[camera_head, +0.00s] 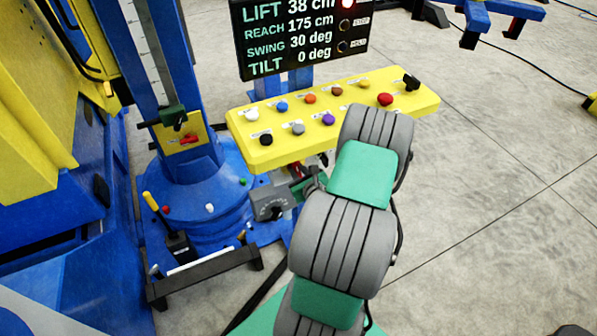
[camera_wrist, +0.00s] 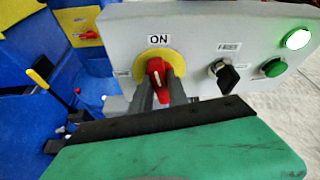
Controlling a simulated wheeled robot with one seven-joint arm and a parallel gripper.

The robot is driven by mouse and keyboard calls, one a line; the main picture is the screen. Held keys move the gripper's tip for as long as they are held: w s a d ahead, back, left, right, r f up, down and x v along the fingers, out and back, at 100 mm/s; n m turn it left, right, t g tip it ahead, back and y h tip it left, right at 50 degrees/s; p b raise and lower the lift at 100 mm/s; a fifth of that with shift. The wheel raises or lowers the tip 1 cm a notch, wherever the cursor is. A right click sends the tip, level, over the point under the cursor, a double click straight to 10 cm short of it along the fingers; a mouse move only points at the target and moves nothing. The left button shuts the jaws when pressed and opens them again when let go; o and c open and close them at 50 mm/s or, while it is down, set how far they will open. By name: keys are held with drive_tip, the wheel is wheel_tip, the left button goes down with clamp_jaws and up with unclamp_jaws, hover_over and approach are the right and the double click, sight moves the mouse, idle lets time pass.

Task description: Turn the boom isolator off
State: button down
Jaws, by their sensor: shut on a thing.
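In the wrist view, a red rotary handle (camera_wrist: 158,74) sits on a round yellow plate (camera_wrist: 176,60) on a grey panel. The word ON is above it. The handle points roughly upright. A small tag to its left is too small to read, so I cannot confirm its name. My gripper (camera_wrist: 158,88) has its two grey fingers on either side of the handle, shut on it. In the head view my arm hides most of the gripper and the handle.
A yellow panel (camera_head: 270,154) of coloured knobs is beside my arm. A display (camera_head: 300,40) reads lift 38 cm, reach 175 cm, swing 30 deg, tilt 0 deg.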

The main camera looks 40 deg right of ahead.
drive_tip(key=n+h+b, duration=0.2)
drive_tip(key=n+b, duration=0.2)
drive_tip(key=f+n+t+h+b, duration=0.1)
drive_tip(key=n+h+b, duration=0.1)
drive_tip(key=n+b, duration=0.2)
drive_tip(key=a+n+h+b, duration=0.1)
drive_tip(key=n+h+b, duration=0.1)
drive_tip(key=n+b, duration=0.2)
drive_tip(key=shift+w+f+h+b, duration=0.2)
drive_tip(key=shift+f+h+b, duration=0.1)
drive_tip(key=shift+b, duration=0.1)
drive_tip(key=shift+r, duration=0.1)
idle(0.5)
drive_tip(key=c, duration=1.3)
unclamp_jaws()
drive_tip(key=b+v, duration=0.3)
drive_tip(key=v, duration=0.5)
